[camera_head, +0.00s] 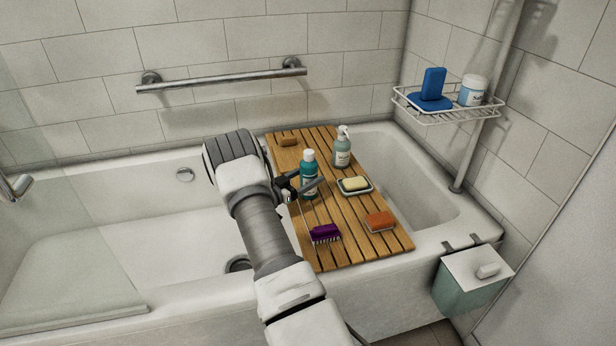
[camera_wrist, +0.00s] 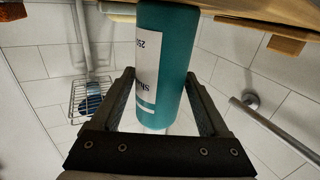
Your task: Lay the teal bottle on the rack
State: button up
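The teal bottle (camera_head: 308,170) has a white cap and a white label. It stands upright on the slatted wooden board across the tub. My gripper (camera_head: 301,185) is at the bottle's middle, reaching from the left and front. In the wrist view, which appears upside down, the bottle (camera_wrist: 182,55) lies between the two fingers of my gripper (camera_wrist: 160,75). The fingers are spread, with a visible gap at the left finger; contact at the right one is unclear. A white wire rack (camera_head: 450,117) hangs at the right wall; it also shows in the wrist view (camera_wrist: 75,107).
The wooden board (camera_head: 345,225) also carries a pump bottle (camera_head: 342,150), soap dish (camera_head: 355,185), purple brush (camera_head: 325,233), orange sponge (camera_head: 379,221) and brown block (camera_head: 289,141). On the wire rack are blue items (camera_head: 432,85) and a jar (camera_head: 473,91). A grab bar (camera_head: 220,80) crosses the back wall.

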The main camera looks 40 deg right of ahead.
jog(key=shift+o, duration=0.8)
